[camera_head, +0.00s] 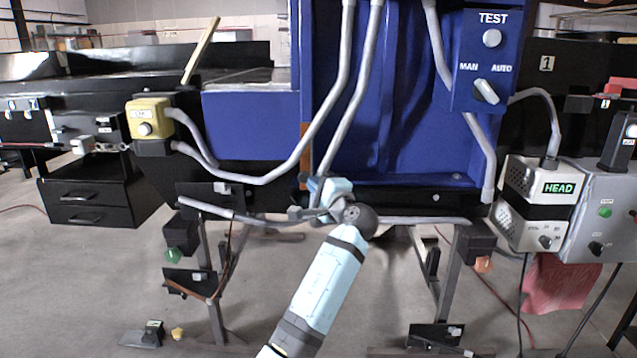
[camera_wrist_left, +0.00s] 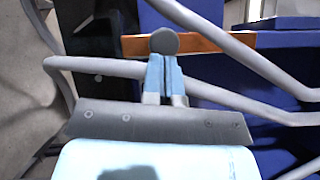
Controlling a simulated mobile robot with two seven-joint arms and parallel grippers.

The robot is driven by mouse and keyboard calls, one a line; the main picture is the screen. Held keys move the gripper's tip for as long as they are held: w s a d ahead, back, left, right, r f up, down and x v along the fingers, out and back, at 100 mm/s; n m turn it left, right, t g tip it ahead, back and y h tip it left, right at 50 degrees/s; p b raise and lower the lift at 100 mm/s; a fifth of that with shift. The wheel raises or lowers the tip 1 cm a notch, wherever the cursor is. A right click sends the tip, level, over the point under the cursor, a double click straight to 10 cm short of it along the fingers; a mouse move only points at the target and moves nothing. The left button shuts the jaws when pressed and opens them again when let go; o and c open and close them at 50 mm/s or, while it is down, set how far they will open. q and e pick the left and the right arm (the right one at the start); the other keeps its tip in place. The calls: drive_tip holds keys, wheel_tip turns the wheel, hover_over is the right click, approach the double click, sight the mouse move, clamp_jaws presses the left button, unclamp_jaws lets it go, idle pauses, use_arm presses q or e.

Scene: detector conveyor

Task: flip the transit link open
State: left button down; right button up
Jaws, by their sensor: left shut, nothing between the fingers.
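An orange-brown bar runs upright along the left edge of the blue housing (camera_head: 250,122) in the head view (camera_head: 305,150); I cannot tell for sure that it is the transit link. In the left wrist view the bar lies across the top (camera_wrist_left: 215,41), with a dark grey round knob (camera_wrist_left: 164,41) in front of it. My right gripper is out of view.
Grey pipes (camera_head: 365,75) run down close to the gripper and cross the left wrist view (camera_wrist_left: 225,98). A yellow box (camera_head: 150,117) stands left. A TEST panel (camera_head: 485,60) and a HEAD unit (camera_head: 540,200) are right.

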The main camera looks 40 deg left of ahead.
use_arm(q)
drive_tip(key=s+a+r+m+t+p, duration=0.3)
drive_tip(key=s+a+m+t+p, duration=0.45)
drive_tip(key=m, duration=0.75)
drive_tip(key=a+r+m+t+h+p, duration=0.4)
drive_tip(key=r+m+t+h+p, duration=0.4)
drive_tip(key=m+h, duration=0.5)
drive_tip(key=r+m+p, duration=0.1)
drive_tip(key=m+p, duration=0.1)
drive_tip(key=m, duration=0.4)
drive_tip(key=shift+a+r, duration=0.2)
drive_tip(key=shift+a, duration=0.2)
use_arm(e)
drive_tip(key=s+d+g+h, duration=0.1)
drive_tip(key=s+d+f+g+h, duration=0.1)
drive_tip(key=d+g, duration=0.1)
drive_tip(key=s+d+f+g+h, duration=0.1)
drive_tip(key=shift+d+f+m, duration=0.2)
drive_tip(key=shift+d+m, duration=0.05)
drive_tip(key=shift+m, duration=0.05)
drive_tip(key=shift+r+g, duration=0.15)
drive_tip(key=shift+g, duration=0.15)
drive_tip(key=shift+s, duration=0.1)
